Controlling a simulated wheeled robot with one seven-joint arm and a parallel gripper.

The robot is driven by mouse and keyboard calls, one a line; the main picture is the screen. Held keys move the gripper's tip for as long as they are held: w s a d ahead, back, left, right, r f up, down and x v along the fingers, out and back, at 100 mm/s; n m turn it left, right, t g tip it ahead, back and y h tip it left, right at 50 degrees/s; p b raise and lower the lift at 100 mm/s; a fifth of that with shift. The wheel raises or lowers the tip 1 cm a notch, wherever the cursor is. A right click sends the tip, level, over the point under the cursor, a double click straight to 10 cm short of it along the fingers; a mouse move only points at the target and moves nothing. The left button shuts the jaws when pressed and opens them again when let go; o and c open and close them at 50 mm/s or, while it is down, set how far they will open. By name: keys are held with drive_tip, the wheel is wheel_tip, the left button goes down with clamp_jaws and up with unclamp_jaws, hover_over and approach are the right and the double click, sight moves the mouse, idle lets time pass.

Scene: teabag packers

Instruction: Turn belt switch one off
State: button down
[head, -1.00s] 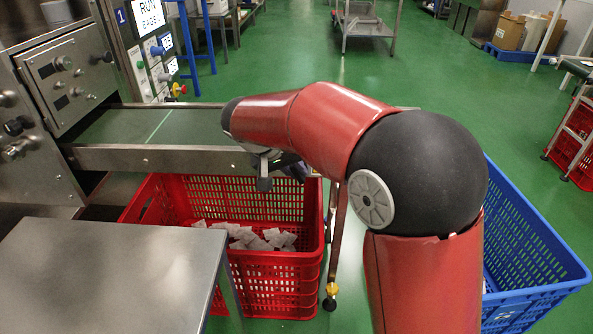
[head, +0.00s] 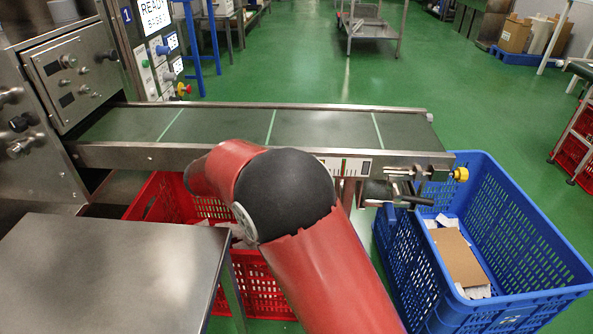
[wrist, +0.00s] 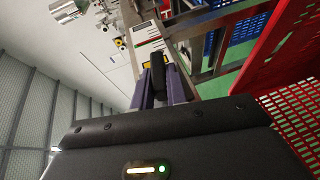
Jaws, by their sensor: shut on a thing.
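In the wrist view my gripper (wrist: 162,92) has its two purple fingers shut on a black switch handle (wrist: 157,72). The handle stands in front of a yellow plate on the belt's side, beside a striped white label (wrist: 150,38). I take it for belt switch one; its number cannot be read. In the head view my red arm hides the gripper and the switch. The label (head: 345,166) shows on the side rail of the green belt (head: 320,126). The display (head: 153,14) on the post marked 1 reads READY.
A red crate (head: 156,199) with white teabags stands under the belt, partly behind my arm. A blue crate (head: 520,215) with a brown carton (head: 458,256) stands at the belt's right end. A steel table (head: 110,265) is at front left.

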drive_tip(key=shift+f+n+t+h, duration=0.2)
drive_tip(key=shift+n+t+h, duration=0.15)
drive_tip(key=shift+h, duration=0.55)
drive_tip(key=c, duration=1.4)
unclamp_jaws()
drive_tip(key=shift+r, duration=0.1)
